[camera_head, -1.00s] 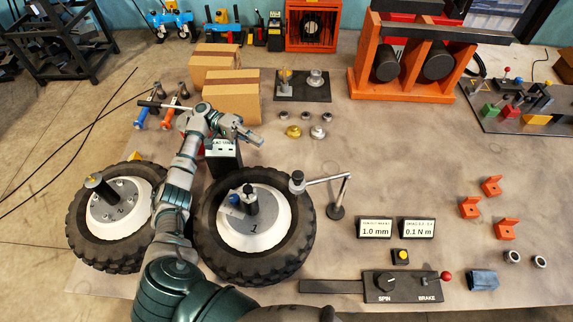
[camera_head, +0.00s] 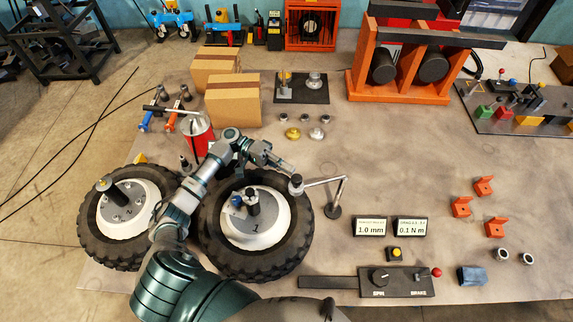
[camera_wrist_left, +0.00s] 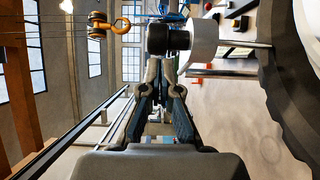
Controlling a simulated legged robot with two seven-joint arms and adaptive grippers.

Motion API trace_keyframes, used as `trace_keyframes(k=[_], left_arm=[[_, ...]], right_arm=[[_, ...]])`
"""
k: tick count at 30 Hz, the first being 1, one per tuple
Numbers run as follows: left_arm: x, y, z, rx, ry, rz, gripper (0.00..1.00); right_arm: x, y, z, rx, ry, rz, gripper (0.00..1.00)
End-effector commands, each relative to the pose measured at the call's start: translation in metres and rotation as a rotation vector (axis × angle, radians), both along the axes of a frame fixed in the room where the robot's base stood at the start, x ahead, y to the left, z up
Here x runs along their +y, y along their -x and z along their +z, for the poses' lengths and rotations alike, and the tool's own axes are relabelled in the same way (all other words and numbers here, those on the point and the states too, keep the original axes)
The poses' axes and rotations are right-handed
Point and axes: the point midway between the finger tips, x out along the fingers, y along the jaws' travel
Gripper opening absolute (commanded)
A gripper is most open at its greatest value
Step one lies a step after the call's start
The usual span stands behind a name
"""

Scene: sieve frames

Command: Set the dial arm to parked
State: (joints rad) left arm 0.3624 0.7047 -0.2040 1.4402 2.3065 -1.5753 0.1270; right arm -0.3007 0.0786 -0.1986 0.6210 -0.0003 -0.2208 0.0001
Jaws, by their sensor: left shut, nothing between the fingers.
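The dial arm (camera_head: 322,182) is a thin grey rod. It runs from a post on a round dark base (camera_head: 333,211) to a round grey dial head (camera_head: 296,185) at the right edge of wheel 1 (camera_head: 255,228). My left gripper (camera_head: 291,169) is shut and empty, just behind the dial head. In the left wrist view, the shut fingers (camera_wrist_left: 165,66) point at a pale cylinder with a black end (camera_wrist_left: 203,43), seemingly the dial head, with a rod going right. I cannot tell whether they touch. My right gripper is not in view.
Wheel 2 (camera_head: 120,215) lies to the left, and a red canister (camera_head: 198,135) stands behind my left arm. Two readouts (camera_head: 409,228) and a spin/brake panel (camera_head: 385,283) are at the front. Orange brackets (camera_head: 462,207) lie right. The table between dial post and brackets is clear.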

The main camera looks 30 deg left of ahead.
Motion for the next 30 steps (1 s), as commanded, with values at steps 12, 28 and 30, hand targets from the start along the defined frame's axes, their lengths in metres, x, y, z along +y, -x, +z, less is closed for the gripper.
trace_keyframes(k=[12, 28, 30], left_arm=[[-0.004, 0.003, 0.0, 0.0, -0.001, 0.0, 0.0], [-0.016, 0.023, -0.001, 0.0, 0.0, 0.0, 0.0], [-0.016, 0.022, -0.001, 0.0, 0.0, 0.0, 0.0]], right_arm=[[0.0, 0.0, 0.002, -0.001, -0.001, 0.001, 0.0], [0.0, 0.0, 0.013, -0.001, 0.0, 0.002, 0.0], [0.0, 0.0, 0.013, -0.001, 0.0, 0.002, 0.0]])
